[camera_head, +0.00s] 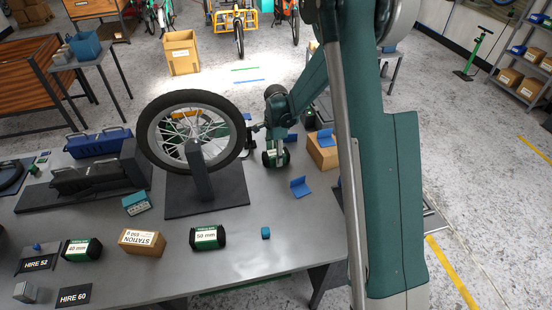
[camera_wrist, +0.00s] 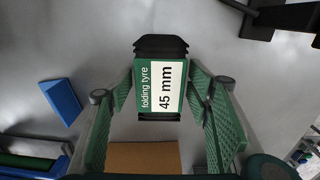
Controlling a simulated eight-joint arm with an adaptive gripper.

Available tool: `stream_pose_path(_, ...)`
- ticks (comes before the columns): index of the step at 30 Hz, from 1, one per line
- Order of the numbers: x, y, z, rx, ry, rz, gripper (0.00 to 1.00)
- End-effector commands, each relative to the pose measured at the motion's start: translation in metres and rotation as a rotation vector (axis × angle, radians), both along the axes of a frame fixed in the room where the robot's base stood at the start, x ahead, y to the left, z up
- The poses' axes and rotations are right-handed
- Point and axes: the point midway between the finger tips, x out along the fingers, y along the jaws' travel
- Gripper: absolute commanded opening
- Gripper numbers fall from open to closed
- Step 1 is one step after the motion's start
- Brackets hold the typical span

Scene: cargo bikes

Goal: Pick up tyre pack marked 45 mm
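The tyre pack marked 45 mm (camera_wrist: 148,92) lies between the two fingers of my gripper (camera_wrist: 160,92) in the wrist view. It is green with black ribbed ends, and its white label faces the camera. In the head view, my gripper (camera_head: 276,152) is at the far right part of the grey table, and the pack (camera_head: 268,159) shows partly behind the fingers. It looks low, at the table top; whether it touches the table cannot be told.
A wheel on a stand (camera_head: 200,175) stands just left of my gripper. A cardboard box (camera_head: 322,153) and blue brackets (camera_head: 300,188) are close on the right. Packs marked 50 mm (camera_head: 207,237) and 40 mm (camera_head: 82,249) lie near the front edge. The table's front right is mostly clear.

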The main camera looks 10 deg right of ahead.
Motion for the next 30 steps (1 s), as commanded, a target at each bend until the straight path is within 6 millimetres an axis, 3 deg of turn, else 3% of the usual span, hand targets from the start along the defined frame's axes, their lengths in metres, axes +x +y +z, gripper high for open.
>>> stream_pose_path(1,0.000,0.000,0.000,0.000,0.000,0.000,0.42)
stream_pose_path(7,0.000,0.000,0.000,0.000,0.000,0.000,0.16)
stream_pose_path(20,0.000,0.000,0.007,0.000,0.000,0.000,0.16)
stream_pose_path(30,0.000,0.000,0.043,0.000,0.000,0.000,0.16)
